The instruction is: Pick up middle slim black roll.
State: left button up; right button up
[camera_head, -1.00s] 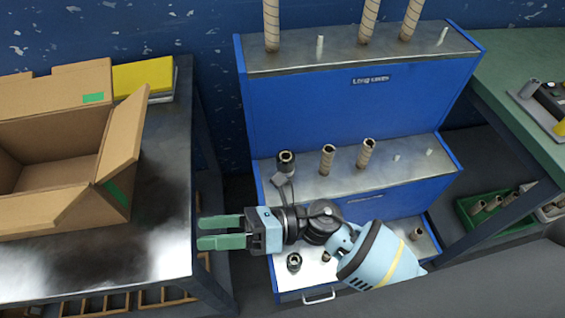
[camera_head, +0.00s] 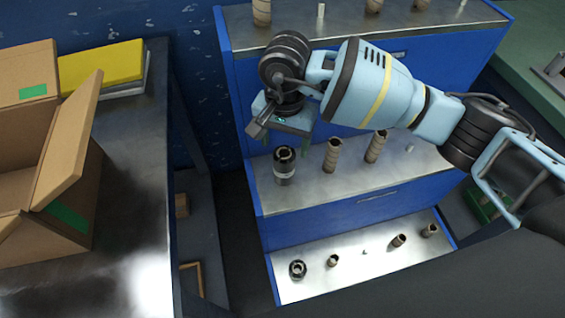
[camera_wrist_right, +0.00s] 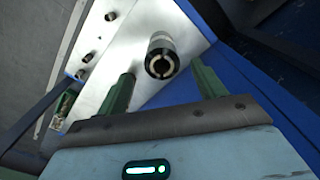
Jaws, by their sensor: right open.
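The slim black roll (camera_head: 284,170) stands upright on the middle step of the blue rack, at its left end. It is dark with a lighter band and a hollow core. My right gripper (camera_head: 286,138) is open and points down just above this roll, apart from it. In the right wrist view the black roll (camera_wrist_right: 161,57) shows end-on, between and just beyond the two open green fingers (camera_wrist_right: 163,80). My left gripper is not in view.
Two brown rolls (camera_head: 333,155) (camera_head: 376,147) stand to the right on the same step. Another black roll (camera_head: 297,269) stands on the lowest step with small brown rolls (camera_head: 398,240). An open cardboard box (camera_head: 70,150) sits on the metal table (camera_head: 135,200) at left.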

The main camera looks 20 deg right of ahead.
aim_at(284, 155)
jog(key=shift+d, duration=0.1)
jog(key=shift+f, duration=1.4)
jog(key=f, duration=0.5)
jog(key=shift+w, duration=0.3)
jog(key=shift+c, duration=0.3)
jog(key=c, duration=1.1)
